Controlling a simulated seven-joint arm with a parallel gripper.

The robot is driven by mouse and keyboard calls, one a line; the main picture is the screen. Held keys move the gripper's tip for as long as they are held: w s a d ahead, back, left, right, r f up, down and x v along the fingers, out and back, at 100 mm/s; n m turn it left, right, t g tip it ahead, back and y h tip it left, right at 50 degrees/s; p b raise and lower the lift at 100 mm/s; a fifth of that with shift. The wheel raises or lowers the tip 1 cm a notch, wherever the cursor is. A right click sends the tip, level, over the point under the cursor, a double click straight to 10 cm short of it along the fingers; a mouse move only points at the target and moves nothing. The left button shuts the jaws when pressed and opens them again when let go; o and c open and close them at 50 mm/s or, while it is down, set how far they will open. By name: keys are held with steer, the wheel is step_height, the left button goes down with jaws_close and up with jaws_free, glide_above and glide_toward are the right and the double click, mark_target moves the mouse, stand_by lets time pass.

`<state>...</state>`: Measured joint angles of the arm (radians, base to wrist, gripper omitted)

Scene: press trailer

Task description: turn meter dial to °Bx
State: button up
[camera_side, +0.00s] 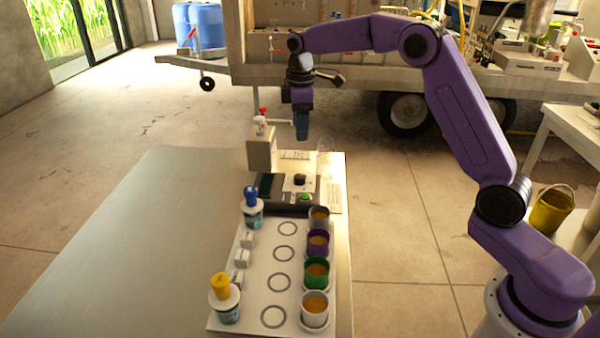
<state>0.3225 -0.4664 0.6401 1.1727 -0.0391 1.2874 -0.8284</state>
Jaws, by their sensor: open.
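The meter (272,192) is a small dark and light instrument at the far end of the metal table. Its black dial knob (299,179) sits on the light panel, with a green button (305,197) below it. The dial's markings and the way it points are too small to read. My gripper (302,132) points down above and behind the meter, apart from it. It is open, and nothing shows between its fingers.
A grey box (261,150) with red- and white-topped items stands behind the meter. A white tray (262,260) in front holds several cups of orange liquid, a blue-capped bottle (252,208), a yellow-capped bottle (223,298) and white blocks. The table's left side (130,250) is clear.

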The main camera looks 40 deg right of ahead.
mark_target(300, 176)
steer(key=f, duration=1.5)
steer(key=shift+w+d+f, duration=0.15)
steer(key=shift+w+d, duration=0.1)
steer(key=shift+w, duration=0.1)
steer(key=c, duration=1)
